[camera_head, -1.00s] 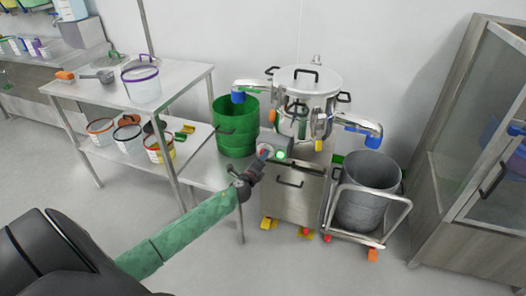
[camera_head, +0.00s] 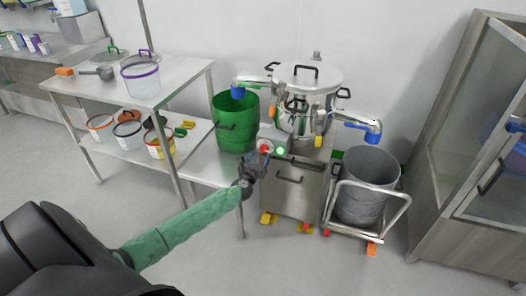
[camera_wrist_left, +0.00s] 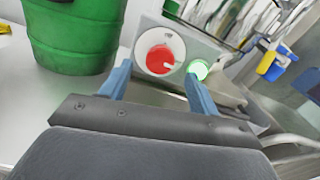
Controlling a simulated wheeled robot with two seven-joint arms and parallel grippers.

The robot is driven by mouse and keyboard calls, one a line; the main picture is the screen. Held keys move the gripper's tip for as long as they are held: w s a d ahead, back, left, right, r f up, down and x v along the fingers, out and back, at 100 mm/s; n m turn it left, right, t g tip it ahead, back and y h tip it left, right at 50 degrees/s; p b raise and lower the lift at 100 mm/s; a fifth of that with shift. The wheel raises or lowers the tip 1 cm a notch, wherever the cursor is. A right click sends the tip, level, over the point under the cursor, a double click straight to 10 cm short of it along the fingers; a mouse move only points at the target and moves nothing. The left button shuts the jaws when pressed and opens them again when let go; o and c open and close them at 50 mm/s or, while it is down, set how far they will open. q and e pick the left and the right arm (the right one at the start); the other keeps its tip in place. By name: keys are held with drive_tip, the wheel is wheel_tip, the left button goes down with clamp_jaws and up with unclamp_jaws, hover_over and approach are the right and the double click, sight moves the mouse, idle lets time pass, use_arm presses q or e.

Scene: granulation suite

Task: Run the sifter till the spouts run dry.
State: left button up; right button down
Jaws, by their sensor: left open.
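The steel sifter (camera_head: 304,98) stands against the wall on a cabinet, its lid on. Its left spout (camera_head: 239,92) with a blue end is over the green bin (camera_head: 236,122). Its right spout (camera_head: 373,130) is above the grey bin (camera_head: 368,186). A control box on the cabinet carries a red knob (camera_wrist_left: 160,59) and a lit green button (camera_wrist_left: 199,69). My left gripper (camera_head: 258,155) is open in front of that box. In the left wrist view its blue fingers (camera_wrist_left: 158,85) are apart, near the red knob; contact cannot be told. My right gripper is not in view.
A steel table (camera_head: 183,78) at left holds a purple-rimmed tub (camera_head: 141,78) and a scoop; several tubs stand on its lower shelf. A trolley frame (camera_head: 397,211) surrounds the grey bin. A glass-doored cabinet (camera_head: 440,205) stands at right. Floor in front is clear.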

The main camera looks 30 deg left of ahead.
sight(263, 150)
use_arm(q)
drive_tip(key=shift+x, duration=2.6)
drive_tip(key=shift+c, duration=0.2)
drive_tip(key=c, duration=0.9)
